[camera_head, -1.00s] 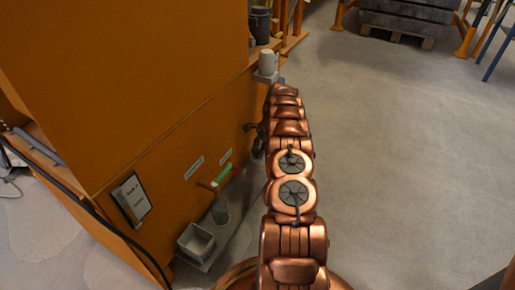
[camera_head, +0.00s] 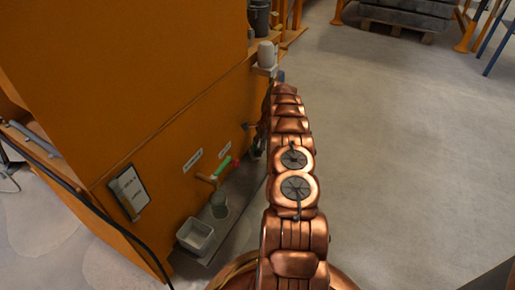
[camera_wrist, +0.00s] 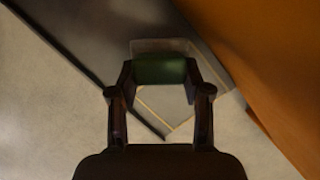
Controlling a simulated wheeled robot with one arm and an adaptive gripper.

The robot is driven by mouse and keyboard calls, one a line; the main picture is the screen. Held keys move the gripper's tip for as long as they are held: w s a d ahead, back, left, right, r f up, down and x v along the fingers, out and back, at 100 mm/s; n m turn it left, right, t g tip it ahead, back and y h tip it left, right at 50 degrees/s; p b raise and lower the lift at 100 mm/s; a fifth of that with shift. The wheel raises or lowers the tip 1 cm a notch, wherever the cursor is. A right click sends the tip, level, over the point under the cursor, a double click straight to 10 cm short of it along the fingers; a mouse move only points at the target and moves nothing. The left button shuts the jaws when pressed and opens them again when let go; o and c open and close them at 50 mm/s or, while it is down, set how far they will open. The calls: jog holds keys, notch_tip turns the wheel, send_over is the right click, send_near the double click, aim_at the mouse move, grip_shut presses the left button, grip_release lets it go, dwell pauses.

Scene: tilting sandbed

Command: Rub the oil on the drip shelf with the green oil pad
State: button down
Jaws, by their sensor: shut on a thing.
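In the wrist view, my gripper (camera_wrist: 160,76) is shut on the green oil pad (camera_wrist: 160,69), which sits crosswise between the fingertips. The grey drip shelf (camera_wrist: 95,35) shows beyond the pad. In the head view, the drip shelf (camera_head: 242,200) runs along the foot of the orange cabinet. My arm hides the pad and most of my gripper there.
The orange cabinet (camera_head: 130,90) walls off the left. A pale cup (camera_head: 266,53) stands on a ledge farther back. Open floor (camera_head: 410,150) lies right.

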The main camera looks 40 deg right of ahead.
jog(key=shift+f, duration=1)
jog(key=shift+s+p, duration=0.1)
jog(key=shift+p, duration=0.2)
